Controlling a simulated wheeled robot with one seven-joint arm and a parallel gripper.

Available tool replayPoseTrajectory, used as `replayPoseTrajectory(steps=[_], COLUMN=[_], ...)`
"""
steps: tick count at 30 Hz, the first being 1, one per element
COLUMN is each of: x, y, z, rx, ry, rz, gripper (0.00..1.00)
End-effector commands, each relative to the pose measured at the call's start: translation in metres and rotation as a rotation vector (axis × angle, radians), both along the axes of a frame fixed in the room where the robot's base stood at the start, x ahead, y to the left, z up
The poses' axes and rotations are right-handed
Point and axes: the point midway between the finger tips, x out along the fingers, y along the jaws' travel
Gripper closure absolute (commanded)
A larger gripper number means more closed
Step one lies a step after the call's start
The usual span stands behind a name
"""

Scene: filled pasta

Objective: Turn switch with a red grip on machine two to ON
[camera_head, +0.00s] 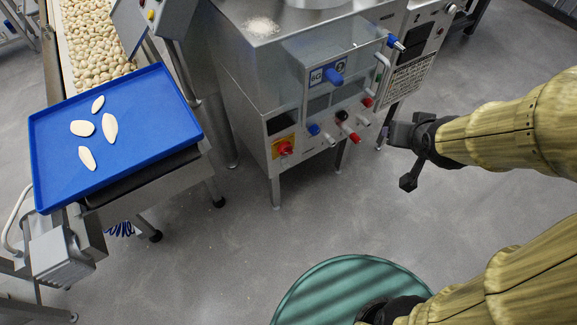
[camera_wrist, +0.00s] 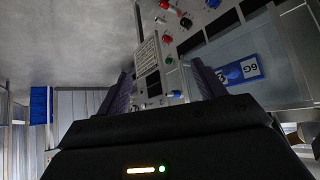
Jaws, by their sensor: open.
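A steel machine (camera_head: 258,100) stands in the middle of the head view, with a front panel of several small switches. A larger red knob (camera_head: 285,148) sits on a yellow plate at the lower left. I cannot read any ON marking or a machine number. My gripper (camera_head: 385,135) is open and empty, right of the panel and apart from it.
A blue tray (camera_head: 150,150) with several pale pieces is at the left, beside a conveyor of pasta (camera_head: 90,35). Blue grips (camera_head: 333,76) stick out from the panel. Grey floor (camera_head: 225,240) is clear between the machine and my green base.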

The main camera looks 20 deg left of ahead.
Motion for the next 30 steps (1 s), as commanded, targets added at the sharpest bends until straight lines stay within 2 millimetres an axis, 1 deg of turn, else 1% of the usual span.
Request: replayPoseTrajectory(steps=[1,15,21,30], x=[0.003,0.024,0.029,0.03], y=[0.003,0.039,0.056,0.084], z=[-0.025,-0.112,-0.148,-0.201], rx=[0.005,0.088,0.133,0.211], ry=[-0.021,-0.221,-0.301,-0.41], rz=[0.01,0.106,0.154,0.234], gripper=[0.31,0.31,0.31,0.31])
